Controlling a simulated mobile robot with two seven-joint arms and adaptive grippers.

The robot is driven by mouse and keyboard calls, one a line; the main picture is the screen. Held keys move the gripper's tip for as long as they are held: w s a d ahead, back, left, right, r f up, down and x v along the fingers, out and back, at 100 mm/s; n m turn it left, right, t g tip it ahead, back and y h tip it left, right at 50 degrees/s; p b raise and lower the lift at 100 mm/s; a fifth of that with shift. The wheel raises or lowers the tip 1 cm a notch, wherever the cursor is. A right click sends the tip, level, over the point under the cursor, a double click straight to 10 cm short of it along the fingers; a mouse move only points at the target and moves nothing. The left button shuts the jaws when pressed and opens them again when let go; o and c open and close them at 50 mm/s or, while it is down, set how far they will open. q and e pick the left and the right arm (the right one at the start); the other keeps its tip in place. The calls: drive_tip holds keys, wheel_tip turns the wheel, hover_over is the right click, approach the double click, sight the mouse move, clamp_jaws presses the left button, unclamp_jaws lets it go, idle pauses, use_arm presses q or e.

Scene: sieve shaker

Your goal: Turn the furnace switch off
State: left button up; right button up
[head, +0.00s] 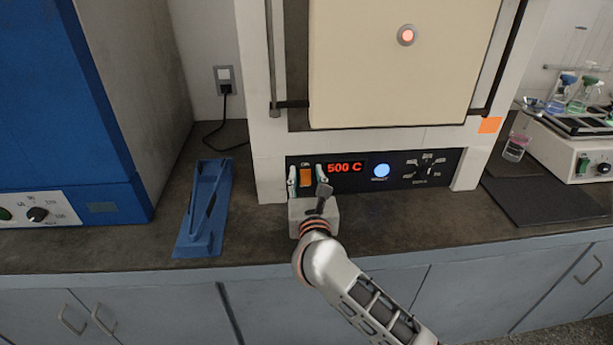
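The furnace (420,138) is a white cabinet with a cream door, standing at the back of the bench. Its dark control panel (438,172) shows a red 500 C display (345,168), a round blue button and a black knob. The furnace switch (306,177) is an orange rocker at the panel's left end and appears lit. My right gripper (306,179) is in front of the panel, its fingers apart on either side of the switch. Whether it touches the switch I cannot tell. My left gripper is out of view.
A blue stand (203,208) lies on the bench left of the furnace. A blue cabinet (60,110) is at far left. A shaker with flasks (568,148) and a dark mat (548,200) are at right. Bare bench shows in front of the furnace.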

clamp_jaws()
drive_tip(key=f+b, duration=0.1)
drive_tip(key=b, duration=0.2)
drive_tip(key=shift+s+f+t, duration=0.1)
drive_tip(key=shift+f+t, duration=0.05)
drive_tip(key=shift+t, duration=0.25)
drive_tip(key=shift+f+b, duration=0.1)
drive_tip(key=shift+b, duration=0.55)
drive_tip(key=shift+s+t+b, duration=0.1)
drive_tip(key=shift+t+b, duration=0.3)
drive_tip(key=shift+b, duration=0.15)
drive_tip(key=shift+t+b, duration=0.5)
drive_tip(key=shift+b, duration=0.65)
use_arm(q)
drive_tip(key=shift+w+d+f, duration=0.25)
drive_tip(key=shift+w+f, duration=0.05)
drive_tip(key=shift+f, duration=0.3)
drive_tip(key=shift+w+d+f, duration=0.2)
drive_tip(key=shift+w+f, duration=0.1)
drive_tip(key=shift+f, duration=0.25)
use_arm(e)
drive_tip(key=shift+r, duration=0.5)
